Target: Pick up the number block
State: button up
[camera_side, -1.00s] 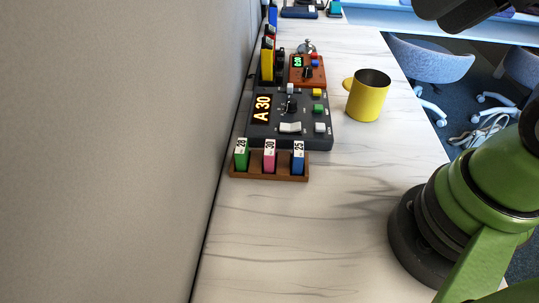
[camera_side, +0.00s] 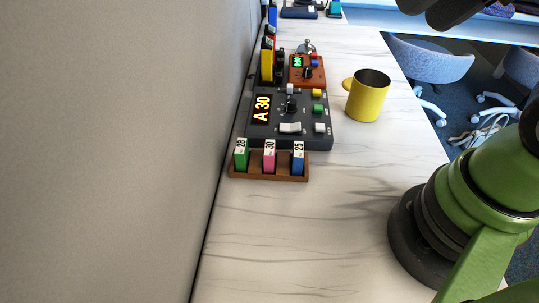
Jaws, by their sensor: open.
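A brown wooden rack (camera_side: 283,178) stands on the table near the wall and holds three number blocks upright in a row. The green block (camera_side: 241,157) on the left reads 28. The pink block (camera_side: 269,161) in the middle reads 30. The blue block (camera_side: 298,160) on the right reads 25. Right behind the rack, a dark grey console (camera_side: 316,143) has a lit display (camera_side: 262,108) reading "A 30". My gripper's fingers do not show.
A yellow mug (camera_side: 367,98) stands right of the console. An orange box (camera_side: 316,77) with a green display and tall yellow (camera_side: 267,64) and dark pieces stand behind it. The grey wall (camera_side: 120,150) borders the table's left. The marble tabletop (camera_side: 300,240) in front of the rack is clear.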

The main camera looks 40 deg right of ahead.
jog(key=w+a+f+m+g, duration=0.2)
jog(key=w+f+g, duration=0.1)
jog(key=w, duration=0.4)
jog(key=m+g+h, duration=0.2)
jog(key=g, duration=0.1)
send_near(269, 147)
jog(key=shift+m+g, duration=0.3)
jog(key=f, duration=0.5)
jog(key=shift+s+d+f, duration=0.1)
jog(key=shift+s+d, duration=0.05)
jog(key=shift+d, duration=0.05)
jog(key=shift+w+a+f, duration=0.1)
jog(key=shift+w+f, duration=0.1)
jog(key=shift+f, duration=1.15)
jog(key=shift+w+a+f, duration=0.1)
jog(key=shift+w+f, duration=0.05)
jog(key=shift+f, duration=1.25)
jog(key=shift+c, duration=0.5)
grip_shut()
